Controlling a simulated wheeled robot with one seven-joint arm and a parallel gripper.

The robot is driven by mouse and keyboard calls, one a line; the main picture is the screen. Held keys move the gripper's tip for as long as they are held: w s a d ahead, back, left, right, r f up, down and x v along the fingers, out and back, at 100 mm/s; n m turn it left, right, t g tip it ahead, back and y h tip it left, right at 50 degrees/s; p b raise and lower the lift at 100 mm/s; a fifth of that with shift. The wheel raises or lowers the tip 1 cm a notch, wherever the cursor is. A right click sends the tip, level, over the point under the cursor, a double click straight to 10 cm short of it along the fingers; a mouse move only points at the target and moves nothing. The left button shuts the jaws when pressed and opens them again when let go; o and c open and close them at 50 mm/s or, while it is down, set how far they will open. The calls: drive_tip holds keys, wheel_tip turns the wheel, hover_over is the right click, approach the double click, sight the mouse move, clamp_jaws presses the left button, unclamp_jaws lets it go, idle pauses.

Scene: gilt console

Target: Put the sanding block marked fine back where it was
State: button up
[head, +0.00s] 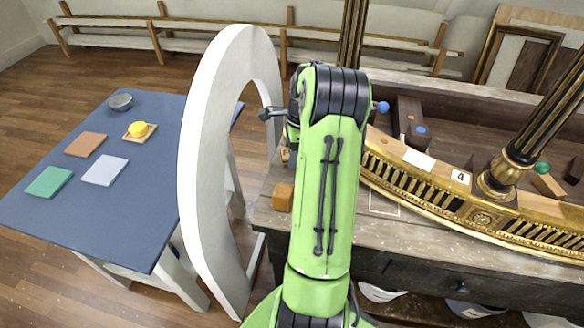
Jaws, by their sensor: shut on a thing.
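My green arm rises through the middle of the head view and hides what is behind it. My gripper is not visible, and neither is anything it may hold. No block with a readable "fine" mark shows. An orange-brown block (283,197) sits at the left end of the wooden workbench (275,219), just left of my arm. A small light wooden piece (285,155) is behind it, partly hidden. A thin pale rectangular outline (385,209) shows on the bench top right of my arm, below the gilt rail, with bare wood inside it.
A tall white ring (205,160) stands between the bench and a blue-topped table (120,225) holding coloured sheets, a yellow round piece (138,129) and a grey bowl (121,101). The curved gilt rail (430,190) with dark gilt legs crosses the bench's right side.

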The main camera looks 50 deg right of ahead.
sight(292, 174)
wheel_tip(292, 174, down, 6)
drive_tip(key=shift+f+b, duration=0.1)
drive_tip(key=shift+b, duration=0.35)
drive_tip(key=shift+f, duration=0.15)
drive_tip(key=o, duration=1.1)
